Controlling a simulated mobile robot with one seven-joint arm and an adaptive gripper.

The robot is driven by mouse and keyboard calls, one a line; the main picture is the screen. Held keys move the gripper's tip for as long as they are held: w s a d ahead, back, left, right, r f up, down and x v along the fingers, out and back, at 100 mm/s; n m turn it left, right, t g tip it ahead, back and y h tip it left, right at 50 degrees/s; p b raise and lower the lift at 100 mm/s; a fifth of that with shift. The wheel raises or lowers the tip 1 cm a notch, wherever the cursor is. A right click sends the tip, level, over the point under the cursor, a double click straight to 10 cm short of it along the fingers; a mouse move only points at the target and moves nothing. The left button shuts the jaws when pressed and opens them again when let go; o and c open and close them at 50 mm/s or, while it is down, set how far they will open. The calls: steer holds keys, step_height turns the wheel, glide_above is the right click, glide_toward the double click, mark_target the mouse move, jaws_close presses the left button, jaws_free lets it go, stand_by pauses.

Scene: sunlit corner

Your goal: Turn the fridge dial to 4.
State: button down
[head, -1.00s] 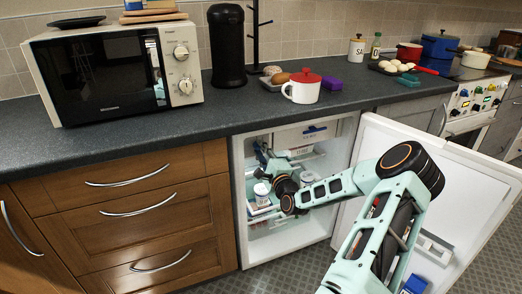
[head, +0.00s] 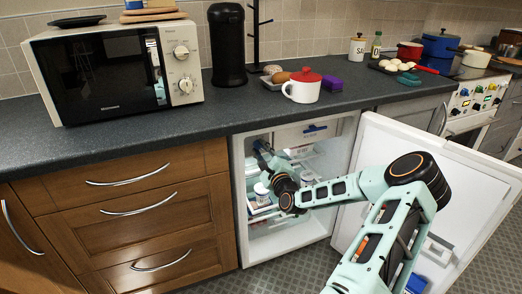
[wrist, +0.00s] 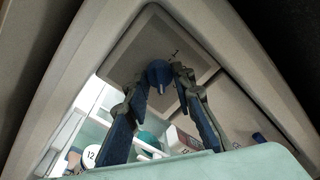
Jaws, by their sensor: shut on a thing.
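The fridge (head: 240,190) stands open under the counter. Its dial (wrist: 158,70) is a dark blue knob on a grey panel (wrist: 190,48) in the wrist view, with a "1" mark beside it. My gripper (wrist: 158,80) has its two fingertips on either side of the dial and is shut on it. In the head view my gripper (head: 262,149) reaches into the upper left of the fridge, and the dial cannot be made out there. I cannot tell which number the dial points at.
The open fridge door (head: 385,145) stands to the right, close to my arm. Jars and packs sit on the shelves below my gripper, including a white-lidded jar (head: 261,189). The counter (head: 225,115) edge runs above the opening.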

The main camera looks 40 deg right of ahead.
steer(key=c, duration=1.6)
jaws_free()
steer(key=v, duration=1.2)
